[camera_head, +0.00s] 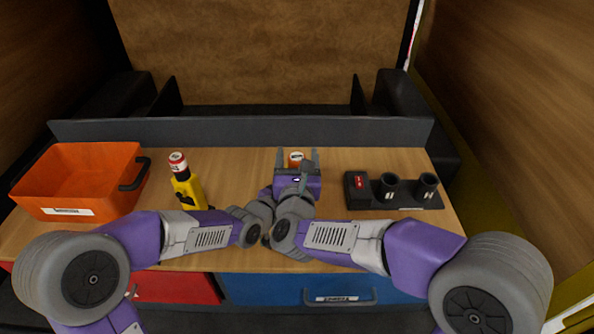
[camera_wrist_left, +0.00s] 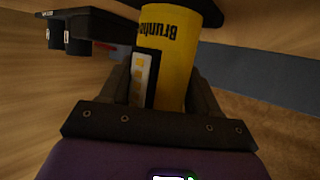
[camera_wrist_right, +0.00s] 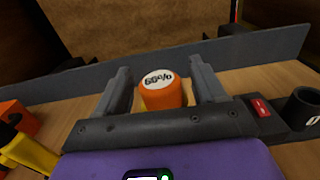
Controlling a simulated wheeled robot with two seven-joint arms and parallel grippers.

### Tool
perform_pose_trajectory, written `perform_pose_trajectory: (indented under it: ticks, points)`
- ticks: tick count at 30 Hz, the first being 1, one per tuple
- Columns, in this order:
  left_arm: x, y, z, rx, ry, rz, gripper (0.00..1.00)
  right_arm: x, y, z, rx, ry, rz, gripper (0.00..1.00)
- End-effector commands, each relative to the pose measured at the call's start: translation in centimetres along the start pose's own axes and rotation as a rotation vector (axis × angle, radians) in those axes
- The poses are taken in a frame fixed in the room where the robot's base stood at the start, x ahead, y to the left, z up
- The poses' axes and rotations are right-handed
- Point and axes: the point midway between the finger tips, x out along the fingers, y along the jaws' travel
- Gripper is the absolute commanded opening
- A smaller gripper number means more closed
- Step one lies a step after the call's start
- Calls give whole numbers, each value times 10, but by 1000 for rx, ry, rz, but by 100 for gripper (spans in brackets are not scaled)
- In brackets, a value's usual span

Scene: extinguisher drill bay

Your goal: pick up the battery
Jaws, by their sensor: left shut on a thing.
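A battery with an orange side and a white "60%" top (camera_wrist_right: 160,88) stands between the fingers of my right gripper (camera_wrist_right: 163,85); its orange top also shows in the head view (camera_head: 296,158). The right fingers are open, with gaps on both sides of it. In the left wrist view, which is upside down, my left gripper (camera_wrist_left: 160,85) is shut on the yellow body of a battery (camera_wrist_left: 174,60) with black lettering, seemingly the same one. In the head view my left gripper is hidden behind the right hand and wrist.
A yellow and black device (camera_head: 187,190) with a red and white top stands left of the grippers. An orange bin (camera_head: 75,208) is farther left. A black dock (camera_head: 405,208) with two round sockets and a red display is right. A low grey wall (camera_head: 240,131) bounds the back.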

Motion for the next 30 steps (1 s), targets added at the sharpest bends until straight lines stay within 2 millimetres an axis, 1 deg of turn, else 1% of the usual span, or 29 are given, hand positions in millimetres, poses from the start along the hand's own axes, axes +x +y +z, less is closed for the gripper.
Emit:
perform_pose_trajectory:
  ticks: [1,9,11,17,20,23,27,30]
  points:
    - [0,0,0,0,1,0,8,0,0,0,0,0,0,61]
    - [0,0,0,0,1,0,8,0,0,0,0,0,0,20]
    - [0,0,0,0,1,0,8,0,0,1,1,-1,0,12]
    - [0,0,0,0,1,0,8,0,0,2,1,-2,0,12]
    - [0,0,0,0,1,0,8,0,0,9,2,-4,-1,12]
    - [0,0,0,0,1,0,8,0,0,25,6,-6,-1,12]
    - [0,0,0,0,1,-1,8,-1,1,55,7,-7,0,12]
    - [0,0,0,0,1,0,8,-1,2,74,5,-6,-1,12]
